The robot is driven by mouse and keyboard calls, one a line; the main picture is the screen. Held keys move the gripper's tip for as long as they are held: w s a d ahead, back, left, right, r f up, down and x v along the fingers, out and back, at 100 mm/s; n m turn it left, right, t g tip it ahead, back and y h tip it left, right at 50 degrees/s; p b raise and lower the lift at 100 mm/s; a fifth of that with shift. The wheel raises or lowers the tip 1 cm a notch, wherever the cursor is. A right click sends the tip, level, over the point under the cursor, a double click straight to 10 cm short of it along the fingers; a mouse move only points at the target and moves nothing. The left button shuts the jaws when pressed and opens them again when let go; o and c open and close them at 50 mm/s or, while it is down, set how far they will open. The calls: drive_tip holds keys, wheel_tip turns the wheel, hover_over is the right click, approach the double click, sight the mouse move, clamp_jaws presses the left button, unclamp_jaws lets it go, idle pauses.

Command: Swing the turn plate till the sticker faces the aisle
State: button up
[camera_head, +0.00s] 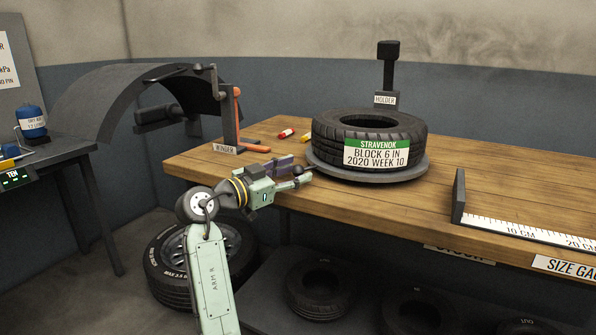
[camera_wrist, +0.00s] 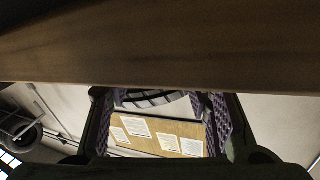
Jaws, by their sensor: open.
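The turn plate (camera_head: 412,171) is a grey disc on the wooden bench, bearing a black tyre (camera_head: 330,132) lying flat. The tyre's green and white sticker (camera_head: 376,153) reads "STRAVENOK BLOCK 6 IN 2020 WEEK 10" and faces the camera in the head view. My gripper (camera_head: 297,172) is open and empty at the bench's front edge, left of the plate and apart from the tyre. In the wrist view the purple-padded fingers of my gripper (camera_wrist: 160,112) stand apart.
The wooden bench (camera_head: 235,178) also fills the top of the wrist view (camera_wrist: 150,45). A holder post (camera_head: 388,70) stands behind the tyre. A size gauge (camera_head: 520,228) with an upright stop is at right.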

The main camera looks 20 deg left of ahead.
drive_tip(key=v, duration=1)
drive_tip(key=shift+c, duration=0.2)
